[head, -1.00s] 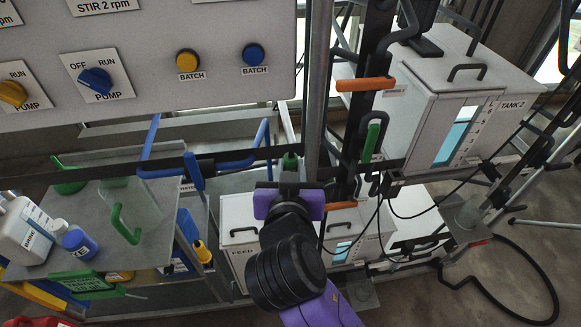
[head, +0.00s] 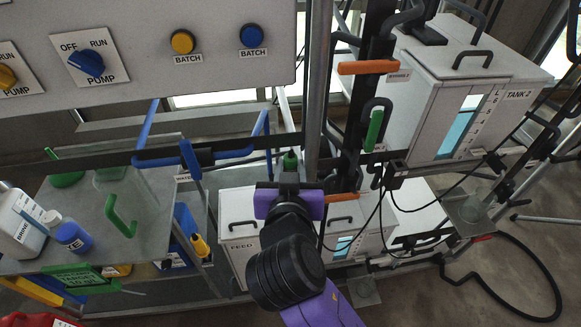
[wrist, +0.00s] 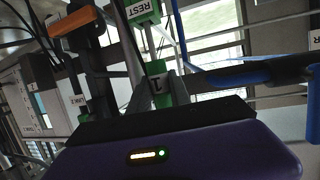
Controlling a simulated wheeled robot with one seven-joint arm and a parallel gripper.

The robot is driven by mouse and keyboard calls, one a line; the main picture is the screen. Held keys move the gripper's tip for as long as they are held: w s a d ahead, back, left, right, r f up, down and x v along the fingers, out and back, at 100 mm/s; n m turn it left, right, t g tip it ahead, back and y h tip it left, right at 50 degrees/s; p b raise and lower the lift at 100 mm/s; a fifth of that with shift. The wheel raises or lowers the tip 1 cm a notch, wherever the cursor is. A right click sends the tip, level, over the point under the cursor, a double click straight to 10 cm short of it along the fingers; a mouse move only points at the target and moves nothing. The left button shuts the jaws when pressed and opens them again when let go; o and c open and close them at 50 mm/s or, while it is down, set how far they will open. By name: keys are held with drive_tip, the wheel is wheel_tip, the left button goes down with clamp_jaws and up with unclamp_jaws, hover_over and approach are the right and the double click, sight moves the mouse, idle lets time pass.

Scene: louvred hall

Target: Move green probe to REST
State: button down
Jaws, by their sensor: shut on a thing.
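My gripper (head: 290,180) is in the middle of the head view, in front of the upright posts. It is shut on the green probe (head: 290,160), whose green top shows just above the jaws. In the wrist view the green probe (wrist: 157,68) stands between the grey fingers (wrist: 157,92), with a white tag marked 1 on it. Its lower part is hidden by my gripper. A green-edged REST sign (wrist: 140,10) is at the top of the wrist view, above the probe. I cannot tell how far behind the probe the sign is.
Upright posts (head: 316,90) and a dark rail run close around my gripper. Tank 2 (head: 470,90) is at right, with dark cables below it. An orange handle (head: 367,67) and a green handle (head: 374,130) are near the posts. A bench (head: 160,235) with bottles is at left.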

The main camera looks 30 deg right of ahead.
drive_tip(key=shift+f+b, duration=0.8)
drive_tip(key=shift+f, duration=0.35)
drive_tip(key=c, duration=1.1)
unclamp_jaws()
drive_tip(key=shift+r, duration=0.1)
drive_tip(key=s+r+p, duration=0.1)
drive_tip(key=s+a+r+p, duration=0.1)
drive_tip(key=r+p, duration=0.1)
drive_tip(key=s+a+r+p, duration=0.1)
drive_tip(key=r, duration=0.1)
drive_tip(key=shift+s+r+p, duration=0.2)
drive_tip(key=shift+p, duration=0.15)
drive_tip(key=shift+s, duration=0.15)
